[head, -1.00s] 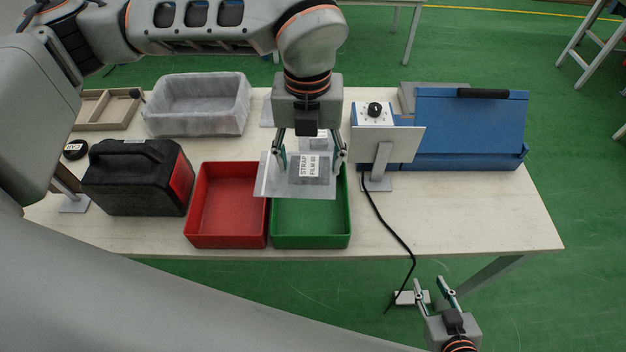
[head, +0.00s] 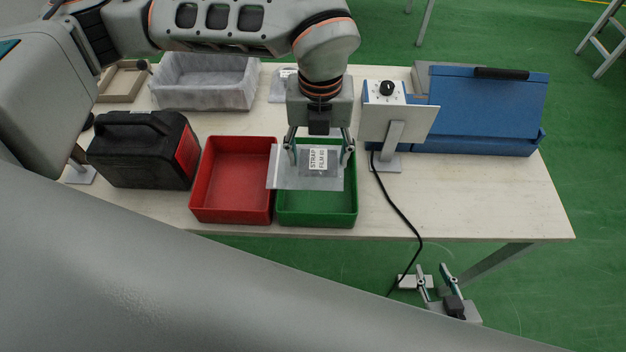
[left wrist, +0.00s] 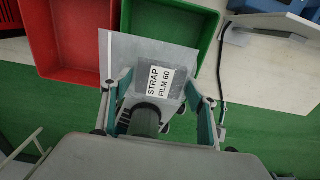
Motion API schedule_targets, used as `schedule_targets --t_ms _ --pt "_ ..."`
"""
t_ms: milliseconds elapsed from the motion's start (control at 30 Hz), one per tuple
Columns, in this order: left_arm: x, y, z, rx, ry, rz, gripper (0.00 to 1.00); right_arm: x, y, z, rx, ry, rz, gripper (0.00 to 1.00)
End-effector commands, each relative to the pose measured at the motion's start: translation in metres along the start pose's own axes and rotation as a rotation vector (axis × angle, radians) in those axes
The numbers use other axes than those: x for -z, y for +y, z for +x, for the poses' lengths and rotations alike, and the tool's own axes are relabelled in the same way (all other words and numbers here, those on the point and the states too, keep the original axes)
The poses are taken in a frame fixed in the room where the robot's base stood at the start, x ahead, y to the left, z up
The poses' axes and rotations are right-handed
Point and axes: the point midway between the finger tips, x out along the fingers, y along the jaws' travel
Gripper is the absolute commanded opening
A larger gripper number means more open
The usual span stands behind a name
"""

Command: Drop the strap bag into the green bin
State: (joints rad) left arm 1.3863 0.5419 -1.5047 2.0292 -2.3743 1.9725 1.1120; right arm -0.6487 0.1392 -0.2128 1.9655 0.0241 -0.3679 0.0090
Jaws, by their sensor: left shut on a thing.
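The strap bag (head: 305,172) is a flat translucent bag with a dark patch and a white label reading STRAP FILM 60. My left gripper (head: 319,152) is shut on it and holds it above the green bin (head: 318,217). The bag's left edge reaches over toward the red bin's side, and it hides much of the green bin's inside. In the left wrist view the bag (left wrist: 121,60) lies between the fingers, with the green bin (left wrist: 187,22) behind it. My right gripper (head: 436,280) is open and empty beyond the table's front edge, near the floor.
A red bin (head: 232,215) stands directly left of the green bin. A black case (head: 135,155), a grey lined crate (head: 205,90), a white control box (head: 395,120) with a black cable and a blue box (head: 480,120) are also on the table (head: 480,205). The table's right front is clear.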

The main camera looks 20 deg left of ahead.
Motion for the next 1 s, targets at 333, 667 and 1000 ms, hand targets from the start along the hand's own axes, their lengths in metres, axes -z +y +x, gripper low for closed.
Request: schedule_targets --t_ms 333,667,1000 --pt "0.000 0.000 -0.001 0.000 0.000 0.000 0.78 0.001 0.000 0.000 0.000 0.001 0.000 0.33" --pt "-0.001 0.000 -0.011 0.001 -0.002 0.001 0.78 -0.003 0.001 0.000 0.000 -0.006 -0.003 0.33" --pt "-0.001 0.000 -0.076 0.001 -0.005 0.000 0.78 -0.002 0.000 0.000 0.000 -0.004 -0.001 0.33"
